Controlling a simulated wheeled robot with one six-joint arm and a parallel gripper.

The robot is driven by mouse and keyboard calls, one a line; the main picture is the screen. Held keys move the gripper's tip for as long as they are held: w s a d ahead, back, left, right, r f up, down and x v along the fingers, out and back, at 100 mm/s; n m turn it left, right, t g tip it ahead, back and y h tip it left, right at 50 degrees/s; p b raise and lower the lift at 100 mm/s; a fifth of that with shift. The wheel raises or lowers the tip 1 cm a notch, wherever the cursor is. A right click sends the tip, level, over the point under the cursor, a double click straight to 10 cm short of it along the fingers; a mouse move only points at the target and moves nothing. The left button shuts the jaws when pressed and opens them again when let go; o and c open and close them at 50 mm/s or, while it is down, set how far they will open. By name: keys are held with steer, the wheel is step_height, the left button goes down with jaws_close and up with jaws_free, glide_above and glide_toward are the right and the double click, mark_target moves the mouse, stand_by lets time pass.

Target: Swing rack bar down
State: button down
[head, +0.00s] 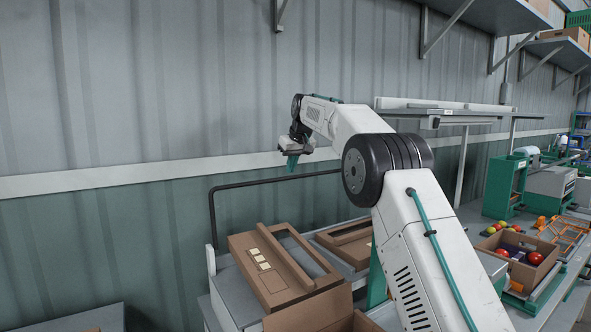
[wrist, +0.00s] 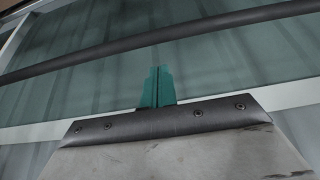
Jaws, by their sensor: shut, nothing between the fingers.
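The rack bar (head: 255,182) is a thin dark rod that bends down at its left end to the rack with the cardboard boxes. It stands raised above the boxes; its right end is hidden behind my arm. In the wrist view the bar (wrist: 215,33) crosses the top of the picture on a slant. My gripper (head: 291,164) is just above the bar in the head view, with its green fingers pointing down. In the wrist view the shut fingers (wrist: 157,72) point toward the bar, with a gap showing between. Nothing is held.
Brown cardboard boxes (head: 246,266) lie on the grey rack below the bar. A corrugated wall (head: 130,110) stands close behind, with a white rail (head: 110,178). A shelf (head: 450,112) is right of my gripper. A carton of tomatoes (head: 490,243) is at the right.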

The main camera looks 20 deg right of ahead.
steer(key=shift+s+d+f, duration=0.1)
steer(key=shift+s+f, duration=0.1)
steer(key=shift+s, duration=0.35)
steer(key=shift+s+d+f, duration=0.1)
steer(key=shift+s+f, duration=0.05)
steer(key=shift+s, duration=0.35)
steer(key=shift+d, duration=0.1)
